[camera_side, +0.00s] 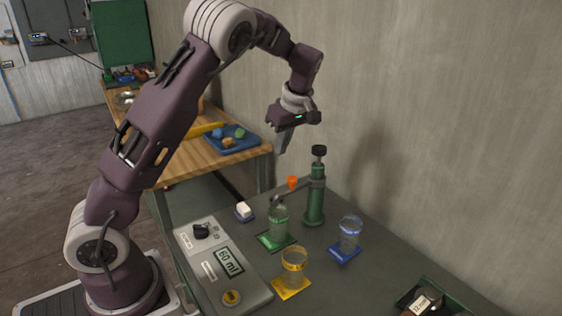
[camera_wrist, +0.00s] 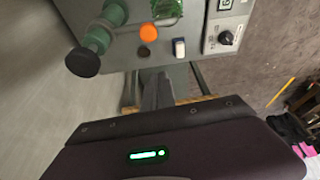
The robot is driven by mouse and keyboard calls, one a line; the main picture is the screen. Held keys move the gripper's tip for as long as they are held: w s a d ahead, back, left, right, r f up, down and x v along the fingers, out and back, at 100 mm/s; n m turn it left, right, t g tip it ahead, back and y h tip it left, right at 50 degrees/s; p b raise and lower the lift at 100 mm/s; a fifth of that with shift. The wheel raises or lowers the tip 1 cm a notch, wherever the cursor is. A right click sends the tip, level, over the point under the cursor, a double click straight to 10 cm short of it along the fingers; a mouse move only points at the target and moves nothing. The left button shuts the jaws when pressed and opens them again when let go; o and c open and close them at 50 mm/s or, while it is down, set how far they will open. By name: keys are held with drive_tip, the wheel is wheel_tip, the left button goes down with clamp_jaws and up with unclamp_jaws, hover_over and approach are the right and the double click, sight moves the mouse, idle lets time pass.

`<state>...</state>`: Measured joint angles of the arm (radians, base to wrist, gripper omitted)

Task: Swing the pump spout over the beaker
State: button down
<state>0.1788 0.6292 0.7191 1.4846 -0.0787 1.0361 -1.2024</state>
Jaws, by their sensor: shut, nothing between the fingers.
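The pump (camera_side: 315,203) is an upright green cylinder with a black knob on top, behind the beakers. Its grey spout (camera_side: 290,192) reaches left, with its tip at or above the beaker on the green mat (camera_side: 278,220); exact alignment is unclear. An orange tab (camera_side: 292,182) shows near the spout. Another beaker stands on a yellow mat (camera_side: 293,266) and one on a blue mat (camera_side: 349,233). My gripper (camera_side: 281,147) is shut and empty, pointing down, above and left of the pump knob. In the wrist view the black knob (camera_wrist: 82,62) and orange tab (camera_wrist: 148,32) lie beyond the fingers (camera_wrist: 155,92).
A grey control box (camera_side: 215,262) with a dial and an ml display lies left of the beakers. A dark tray (camera_side: 430,299) is at the front right. A wall stands close behind the pump.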

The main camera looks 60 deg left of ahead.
drive_tip(key=v, duration=0.4)
idle(0.3)
drive_tip(key=s+d+r+m+t+h, duration=0.2)
drive_tip(key=s+d+r+m, duration=0.2)
drive_tip(key=s+d+m, duration=0.3)
drive_tip(key=s+d+r+m+t+h, duration=0.2)
drive_tip(key=s+d+r+m, duration=0.3)
drive_tip(key=s, duration=0.5)
drive_tip(key=s+d+f+m+t, duration=0.1)
drive_tip(key=s+d+f+m, duration=0.1)
drive_tip(key=s, duration=0.3)
drive_tip(key=s+d+f+m, duration=0.2)
drive_tip(key=s+d+m, duration=0.2)
drive_tip(key=s+m, duration=0.1)
drive_tip(key=shift+s+f+t, duration=0.25)
drive_tip(key=shift+s+t, duration=0.15)
drive_tip(key=shift+s, duration=0.2)
